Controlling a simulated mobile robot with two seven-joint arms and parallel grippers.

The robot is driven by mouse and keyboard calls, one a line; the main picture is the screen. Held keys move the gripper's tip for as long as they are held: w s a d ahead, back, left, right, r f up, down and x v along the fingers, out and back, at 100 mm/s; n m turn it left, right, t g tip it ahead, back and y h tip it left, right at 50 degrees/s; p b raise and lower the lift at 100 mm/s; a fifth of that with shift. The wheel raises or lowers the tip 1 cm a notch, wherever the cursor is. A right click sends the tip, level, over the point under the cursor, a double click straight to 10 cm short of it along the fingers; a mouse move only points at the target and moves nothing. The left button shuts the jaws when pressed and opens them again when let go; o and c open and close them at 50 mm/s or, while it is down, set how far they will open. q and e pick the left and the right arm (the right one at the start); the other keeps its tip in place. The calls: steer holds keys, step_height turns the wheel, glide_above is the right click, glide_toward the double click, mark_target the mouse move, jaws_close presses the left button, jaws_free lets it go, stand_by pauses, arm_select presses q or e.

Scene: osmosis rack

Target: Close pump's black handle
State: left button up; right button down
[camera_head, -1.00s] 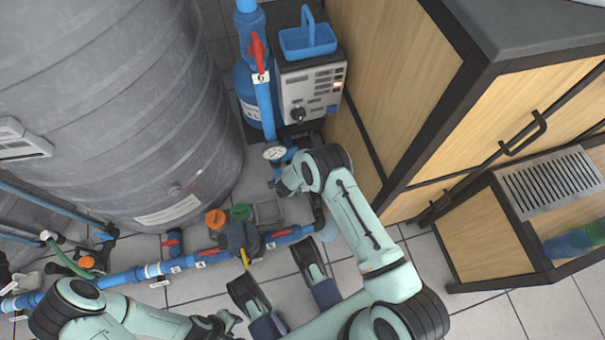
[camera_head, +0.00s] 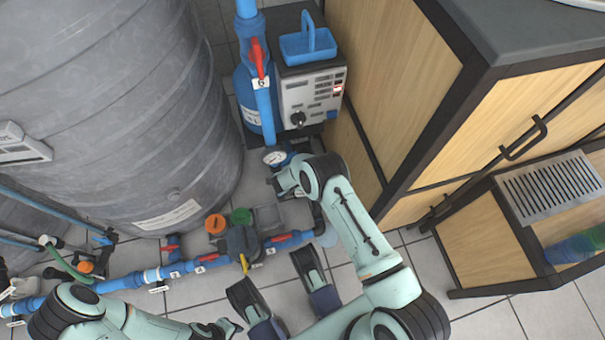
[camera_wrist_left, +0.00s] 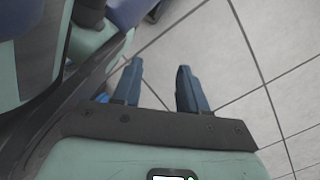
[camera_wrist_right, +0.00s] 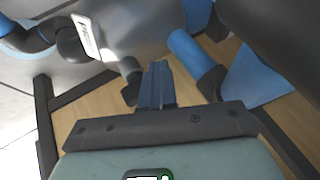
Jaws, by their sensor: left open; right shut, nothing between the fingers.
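The pump unit (camera_head: 312,92) is a grey control box with a black knob (camera_head: 298,119) on its front, beside a blue vessel. My right gripper (camera_wrist_right: 157,66) is shut and empty, low in front of the pump near the round gauge (camera_head: 274,157). In the right wrist view a short black handle-like part (camera_wrist_right: 131,82) is just left of its fingertips, by a blue pipe (camera_wrist_right: 188,52). I cannot tell whether they touch. My left gripper (camera_wrist_left: 160,78) is open and empty, pointing at bare floor tiles. In the head view its wrist is low, near the bottom edge.
A large grey tank (camera_head: 110,110) stands left of the pump. A wooden cabinet (camera_head: 390,80) closely borders it on the right. A blue pipe with red valve handles (camera_head: 207,258) runs along the floor. A red handle (camera_head: 257,58) is on the upright pipe. Tiles lower right are clear.

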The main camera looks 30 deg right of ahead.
steer(key=shift+s+d, duration=0.1)
steer(key=shift+s, duration=0.05)
steer(key=shift+s+d+p, duration=0.25)
steer(key=shift+d+p, duration=0.05)
steer(key=shift+d, duration=0.4)
steer(key=shift+s+d+f, duration=0.1)
steer(key=shift+d, duration=0.05)
arm_select(q)
steer(key=w+d+r+t+p, duration=0.1)
steer(key=w+r+t+p, duration=0.2)
steer(key=w+r, duration=0.4)
steer(key=shift+w+d+m+t+p, duration=0.3)
steer(key=shift+w+p, duration=0.6)
steer(key=shift+w, duration=0.85)
arm_select(e)
steer(key=w+v, duration=0.1)
steer(key=v, duration=1.3)
steer(key=shift+a, duration=0.4)
arm_select(q)
steer(key=shift+a, duration=0.15)
